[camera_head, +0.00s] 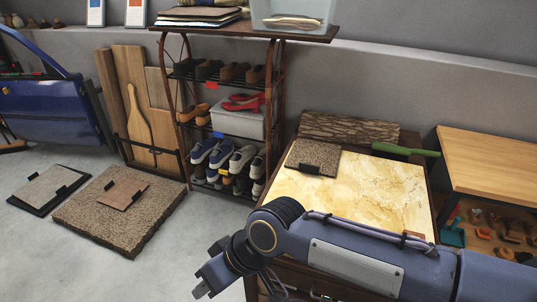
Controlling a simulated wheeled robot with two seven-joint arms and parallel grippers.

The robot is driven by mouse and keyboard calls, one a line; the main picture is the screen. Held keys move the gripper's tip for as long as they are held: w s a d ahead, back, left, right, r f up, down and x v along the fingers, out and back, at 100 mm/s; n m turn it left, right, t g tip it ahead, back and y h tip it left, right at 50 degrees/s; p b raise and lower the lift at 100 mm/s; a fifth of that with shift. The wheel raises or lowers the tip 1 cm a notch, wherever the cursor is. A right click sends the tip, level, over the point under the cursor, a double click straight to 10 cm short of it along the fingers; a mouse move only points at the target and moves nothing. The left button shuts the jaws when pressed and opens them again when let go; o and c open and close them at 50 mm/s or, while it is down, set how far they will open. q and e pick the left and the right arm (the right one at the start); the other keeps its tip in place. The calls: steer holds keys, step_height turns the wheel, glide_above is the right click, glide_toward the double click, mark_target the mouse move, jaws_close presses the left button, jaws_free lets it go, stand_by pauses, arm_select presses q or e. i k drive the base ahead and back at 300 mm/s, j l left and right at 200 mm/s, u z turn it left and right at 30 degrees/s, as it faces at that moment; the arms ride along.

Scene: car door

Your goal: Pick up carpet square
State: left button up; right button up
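A small speckled brown square (316,154), which looks like carpet, lies at the back left of a cream marble-patterned top (355,195). Black clip-like pieces sit at its edges. Similar flat squares lie on the floor: a grey one on a dark base (46,187) and a reddish-brown one (122,193) on a large speckled slab (85,215). I cannot tell for certain which is the carpet square. My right gripper (205,284) is low in the picture, in front of the marble-topped cabinet and apart from all these squares. Its fingers are too unclear to judge. My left gripper is out of view.
A rack (182,95) with several shoes stands at the back middle. Wooden boards (131,100) lean on the wall. A blue car door (55,112) is at left. A bark log (345,128) and a green-handled tool (405,150) lie behind the marble top. A wooden table (490,165) is at right.

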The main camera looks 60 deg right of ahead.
mark_target(317, 158)
steer(key=i+j+z, duration=0.1)
steer(key=i, duration=0.35)
steer(key=i+j, duration=0.15)
steer(key=i, duration=0.35)
steer(key=i+l+z, duration=0.15)
steer(key=z, duration=0.25)
steer(key=i+z, duration=0.8)
steer(key=i+j+z, duration=0.15)
steer(key=z, duration=0.3)
steer(key=i+l+z, duration=0.15)
steer(key=i+z, duration=1.1)
steer(key=i+j+z, duration=0.25)
steer(key=z, duration=0.2)
